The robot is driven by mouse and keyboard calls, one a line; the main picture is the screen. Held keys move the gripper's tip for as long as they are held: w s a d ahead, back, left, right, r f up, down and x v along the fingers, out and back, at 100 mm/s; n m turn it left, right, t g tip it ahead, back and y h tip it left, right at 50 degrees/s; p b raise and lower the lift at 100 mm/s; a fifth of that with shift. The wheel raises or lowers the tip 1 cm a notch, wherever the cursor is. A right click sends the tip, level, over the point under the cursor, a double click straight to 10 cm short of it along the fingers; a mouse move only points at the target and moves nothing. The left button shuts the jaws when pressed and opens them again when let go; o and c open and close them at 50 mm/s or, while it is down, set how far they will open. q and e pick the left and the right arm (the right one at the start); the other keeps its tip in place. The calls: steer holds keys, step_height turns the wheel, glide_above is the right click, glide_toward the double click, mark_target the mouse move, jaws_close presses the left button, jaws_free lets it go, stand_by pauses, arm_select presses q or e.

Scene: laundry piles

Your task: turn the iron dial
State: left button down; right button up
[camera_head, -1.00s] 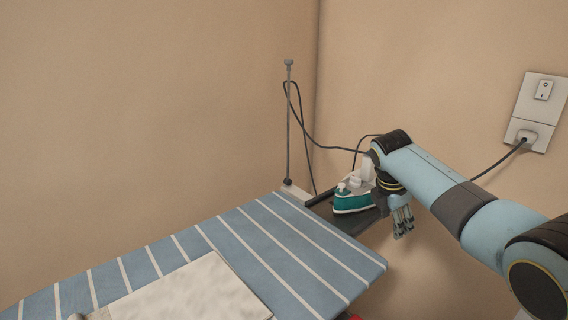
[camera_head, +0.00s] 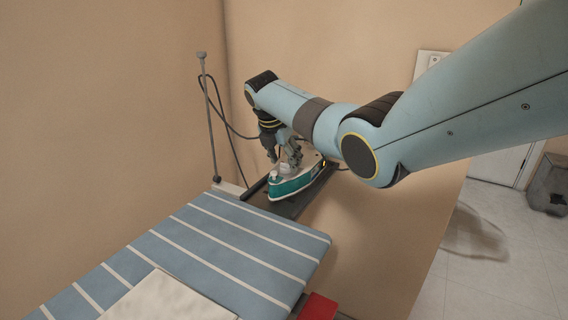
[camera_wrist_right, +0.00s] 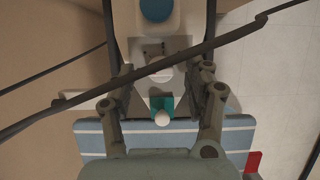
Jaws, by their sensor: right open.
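The teal and white iron (camera_head: 291,186) rests on a dark tray (camera_head: 280,207) beside the ironing board. My right gripper (camera_head: 283,160) reaches down over the iron's top, fingers pointing downward. In the right wrist view, my right gripper (camera_wrist_right: 161,84) is open, with one finger on each side of the iron's white upper body. A small white knob (camera_wrist_right: 162,118) sits nearer the palm. I cannot tell which is the dial, or whether the fingers touch the iron. My left gripper is out of view.
The blue striped ironing board (camera_head: 225,245) fills the lower left, with a pale cloth (camera_head: 170,300) on it. A thin grey pole (camera_head: 211,120) stands behind. A dark cord (camera_wrist_right: 150,70) crosses close to the wrist camera. A red object (camera_head: 318,307) sits near the board's end.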

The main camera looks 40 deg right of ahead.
steer(key=shift+d+f, duration=0.25)
steer(key=shift+f, duration=0.2)
steer(key=shift+c, duration=0.2)
jaws_close()
